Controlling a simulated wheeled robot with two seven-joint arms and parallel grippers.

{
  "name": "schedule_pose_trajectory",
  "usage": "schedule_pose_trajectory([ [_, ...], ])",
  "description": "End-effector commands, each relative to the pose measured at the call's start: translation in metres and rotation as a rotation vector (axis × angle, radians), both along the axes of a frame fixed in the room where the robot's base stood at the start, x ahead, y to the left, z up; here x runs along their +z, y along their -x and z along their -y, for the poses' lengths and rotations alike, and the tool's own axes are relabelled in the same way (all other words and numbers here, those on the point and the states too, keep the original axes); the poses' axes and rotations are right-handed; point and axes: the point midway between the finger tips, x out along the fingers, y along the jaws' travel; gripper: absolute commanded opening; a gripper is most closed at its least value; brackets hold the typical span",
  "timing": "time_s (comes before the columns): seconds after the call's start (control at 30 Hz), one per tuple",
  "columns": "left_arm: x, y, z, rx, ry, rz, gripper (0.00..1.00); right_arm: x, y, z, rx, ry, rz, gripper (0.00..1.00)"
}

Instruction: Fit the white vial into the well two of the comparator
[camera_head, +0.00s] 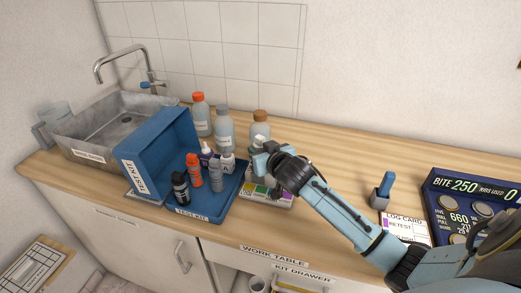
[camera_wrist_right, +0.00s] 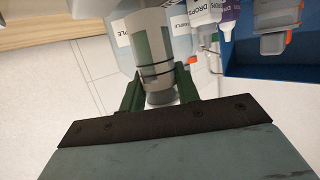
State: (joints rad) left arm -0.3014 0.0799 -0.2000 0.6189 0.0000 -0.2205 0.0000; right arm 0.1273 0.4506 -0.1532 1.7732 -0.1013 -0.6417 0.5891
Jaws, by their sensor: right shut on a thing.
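My right gripper (camera_head: 262,158) is above the comparator (camera_head: 268,200), a low white block with coloured patches near the front of the worktop. In the right wrist view the gripper (camera_wrist_right: 158,88) is shut on the white vial (camera_wrist_right: 149,38), a pale cylinder with a grey end between the green fingers. In the head view the gripper and arm hide most of the vial and the comparator's wells, so I cannot tell which well is below. The vial appears held above the block. My left gripper is not in view.
A blue test kit tray (camera_head: 233,196) with several small bottles stands just left of the comparator, its blue lid (camera_head: 160,150) upright. Larger bottles (camera_head: 224,128) stand behind. A blue-handled tool (camera_head: 384,188), a log card (camera_head: 406,228) and a dark display board (camera_head: 470,205) are at right.

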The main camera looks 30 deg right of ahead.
Motion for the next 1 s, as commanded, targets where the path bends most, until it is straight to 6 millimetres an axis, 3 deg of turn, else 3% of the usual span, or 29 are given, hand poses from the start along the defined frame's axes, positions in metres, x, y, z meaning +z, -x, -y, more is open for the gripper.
schedule_pose_trajectory([
  [1.0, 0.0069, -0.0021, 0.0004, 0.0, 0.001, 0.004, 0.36, 0.0, 0.0004, 0.0001, 0.0, 0.0, 0.0, 0.09],
])
